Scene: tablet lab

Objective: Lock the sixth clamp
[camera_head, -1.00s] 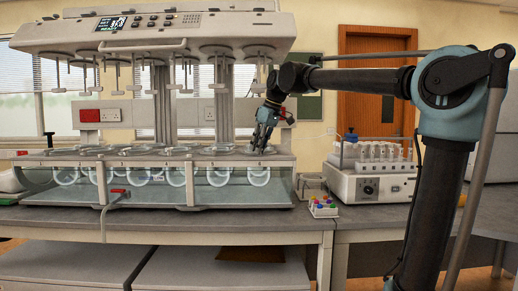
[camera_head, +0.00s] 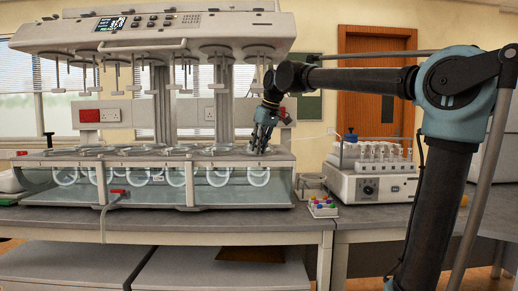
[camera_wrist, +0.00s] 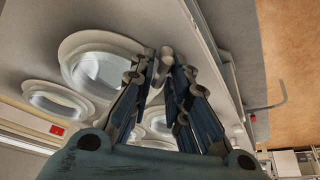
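The dissolution tester's bath deck (camera_head: 110,160) holds a row of round glass vessels, seen along its front. My gripper (camera_head: 258,150) reaches down to the right end of this deck, by the rightmost front vessel (camera_head: 259,177). In the wrist view, my gripper's two fingers (camera_wrist: 160,62) come close together at the tips, beside the rim of a large round vessel opening (camera_wrist: 95,65). A small grey piece shows around the fingertips. I cannot tell whether it is a clamp or whether the fingers hold it. The individual clamps are too small to make out.
The tester's head (camera_head: 150,35) with hanging shafts stands above the deck, close to my arm. A white instrument with vials (camera_head: 370,180) and a small tray of coloured pieces (camera_head: 323,207) sit to the right on the bench (camera_head: 180,224).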

